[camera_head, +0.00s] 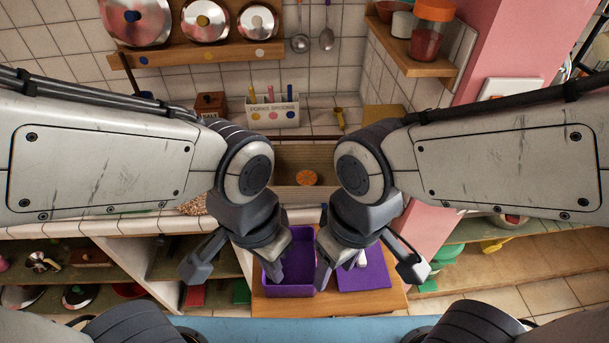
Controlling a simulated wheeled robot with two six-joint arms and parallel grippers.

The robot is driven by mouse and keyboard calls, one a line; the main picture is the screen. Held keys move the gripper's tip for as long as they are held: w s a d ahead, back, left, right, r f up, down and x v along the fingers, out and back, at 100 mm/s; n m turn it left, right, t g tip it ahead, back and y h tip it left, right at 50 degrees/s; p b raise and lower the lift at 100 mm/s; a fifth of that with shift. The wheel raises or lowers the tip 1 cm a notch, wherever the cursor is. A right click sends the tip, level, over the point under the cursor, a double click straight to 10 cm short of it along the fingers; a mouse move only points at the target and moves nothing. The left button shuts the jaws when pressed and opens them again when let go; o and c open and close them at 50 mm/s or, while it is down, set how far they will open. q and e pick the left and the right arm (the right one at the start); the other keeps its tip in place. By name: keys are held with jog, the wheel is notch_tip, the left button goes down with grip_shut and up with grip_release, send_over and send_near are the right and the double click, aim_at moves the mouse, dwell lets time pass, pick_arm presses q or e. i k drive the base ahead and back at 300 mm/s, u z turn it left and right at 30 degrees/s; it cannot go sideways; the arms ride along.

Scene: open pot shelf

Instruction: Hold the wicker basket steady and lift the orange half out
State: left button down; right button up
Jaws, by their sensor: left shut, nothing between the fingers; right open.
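The orange half (307,178) lies cut face up in the middle, on a wooden surface (285,192) between my two wrists. I cannot make out a wicker basket for certain. A tan, speckled patch (193,206) shows below my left forearm, mostly hidden, and I cannot tell what it is. My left gripper (285,274) is shut and empty, pointing down over the purple bin. My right gripper (329,276) is open and empty, between the purple bin and the purple mat. Both grippers are nearer to me than the orange half and apart from it.
The purple bin (289,291) and purple mat (376,277) are on a low wooden board (385,300). A white utensil holder (272,115) and a salt box (210,103) stand at the back. Lids hang above. Shelves with kitchenware flank both sides. A pink pillar (505,45) stands right.

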aim_at(306, 178)
jog(key=u, duration=1.9)
jog(key=i, duration=0.95)
jog(key=z, duration=2.6)
